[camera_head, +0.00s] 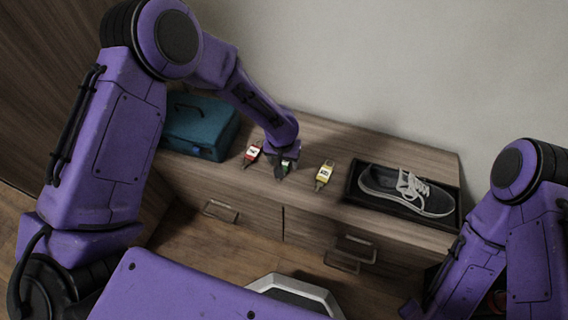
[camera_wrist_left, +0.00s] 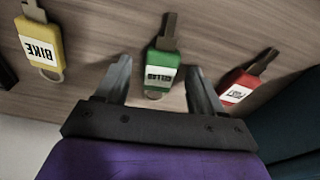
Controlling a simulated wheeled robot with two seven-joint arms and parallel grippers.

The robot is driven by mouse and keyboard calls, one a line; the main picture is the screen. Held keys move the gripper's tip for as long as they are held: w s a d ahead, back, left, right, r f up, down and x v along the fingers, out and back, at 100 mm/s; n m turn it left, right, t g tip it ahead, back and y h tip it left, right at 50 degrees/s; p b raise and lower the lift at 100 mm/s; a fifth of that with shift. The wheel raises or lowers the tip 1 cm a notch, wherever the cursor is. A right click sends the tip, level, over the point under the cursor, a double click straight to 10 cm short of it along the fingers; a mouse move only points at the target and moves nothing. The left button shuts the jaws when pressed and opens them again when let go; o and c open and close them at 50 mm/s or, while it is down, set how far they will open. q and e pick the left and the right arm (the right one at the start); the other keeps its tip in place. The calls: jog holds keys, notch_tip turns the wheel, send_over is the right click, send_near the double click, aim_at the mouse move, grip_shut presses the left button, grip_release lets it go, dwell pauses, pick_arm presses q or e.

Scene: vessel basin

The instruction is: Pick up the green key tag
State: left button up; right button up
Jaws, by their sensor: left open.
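The green key tag (camera_wrist_left: 162,72) lies on the wooden cabinet top, its key pointing away from my gripper and its ring toward it. It has a white label. My left gripper (camera_wrist_left: 160,80) is open, with one finger on either side of the tag's ring end. In the head view, the green tag (camera_head: 286,165) is partly hidden by my left gripper (camera_head: 282,172). No contact between fingers and tag shows. My right gripper is not in view; only my right arm shows at the right.
A yellow tag marked BIKE (camera_wrist_left: 42,45) and a red tag (camera_wrist_left: 238,88) lie on either side. On the cabinet top (camera_head: 330,135) stand a teal case (camera_head: 200,128) at left and a dark tray (camera_head: 352,186) holding a sneaker (camera_head: 405,190) at right. A wall rises behind.

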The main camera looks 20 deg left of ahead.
aim_at(284, 162)
pick_arm(q)
jog(key=c, duration=1.1)
jog(key=shift+r, duration=0.35)
notch_tip(284, 162, up, 3)
jog(key=shift+f+p, duration=0.1)
jog(key=shift+p, duration=0.45)
jog(key=s+r+p, duration=0.3)
jog(key=s+r, duration=0.7)
jog(key=s, duration=0.4)
jog(key=shift+m, duration=0.3)
jog(key=w+a+r+p, duration=0.1)
jog(key=w+r+p, duration=0.2)
jog(key=r, duration=0.3)
jog(key=w+a+r+p, duration=0.2)
jog(key=w+r+p, duration=0.2)
jog(key=r, duration=0.2)
jog(key=w+a+r+p, duration=0.2)
jog(key=w+r+p, duration=0.2)
jog(key=r, duration=0.2)
jog(key=shift+r, duration=0.25)
